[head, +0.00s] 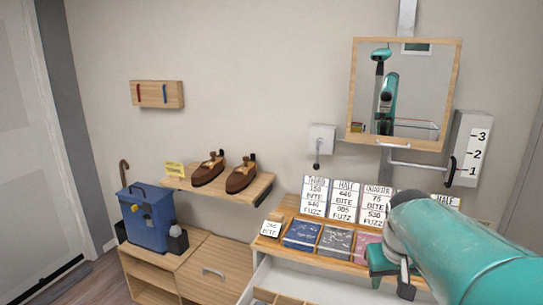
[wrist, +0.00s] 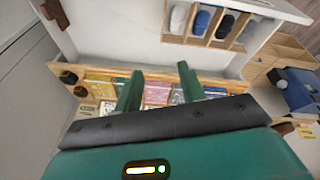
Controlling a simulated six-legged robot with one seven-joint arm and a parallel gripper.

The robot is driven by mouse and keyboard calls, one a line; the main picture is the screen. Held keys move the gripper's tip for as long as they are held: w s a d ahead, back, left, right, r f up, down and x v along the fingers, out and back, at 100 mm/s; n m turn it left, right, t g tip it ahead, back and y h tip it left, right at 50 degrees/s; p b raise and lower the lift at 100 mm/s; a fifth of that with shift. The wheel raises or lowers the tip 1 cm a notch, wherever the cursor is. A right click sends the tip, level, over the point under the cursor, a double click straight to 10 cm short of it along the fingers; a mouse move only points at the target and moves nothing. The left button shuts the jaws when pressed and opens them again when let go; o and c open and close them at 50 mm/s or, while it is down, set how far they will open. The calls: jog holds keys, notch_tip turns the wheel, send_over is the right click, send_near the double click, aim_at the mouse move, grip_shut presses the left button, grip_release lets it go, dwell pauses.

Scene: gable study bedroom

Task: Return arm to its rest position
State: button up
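My teal arm reaches in from the lower right of the head view. My gripper (head: 398,283) hangs at its end over the right part of the shelf with the colored packets. In the wrist view my gripper (wrist: 160,88) has its two green fingers spread well apart, with nothing held between them. The row of packets (wrist: 158,92) shows beyond the fingers. The arm hides part of the packets and the right end of the shelf in the head view.
An open white drawer (head: 318,286) lies below the packet shelf; its divided tray (wrist: 200,40) holds rolled items. Price cards (head: 345,200) stand behind the packets. A mirror (head: 405,92) and a hand crank (head: 450,170) are above. Shoes (head: 240,177) and a blue bin (head: 147,220) are left.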

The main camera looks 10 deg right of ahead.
jog(key=s+a+n+t+y, duration=0.1)
jog(key=s+a, duration=0.4)
jog(key=a, duration=0.3)
jog(key=s+a+n+t+y, duration=0.1)
jog(key=s+a, duration=0.4)
jog(key=a, duration=0.4)
jog(key=shift+f+t, duration=0.3)
jog(key=shift+f, duration=0.05)
jog(key=shift+s+d, duration=0.15)
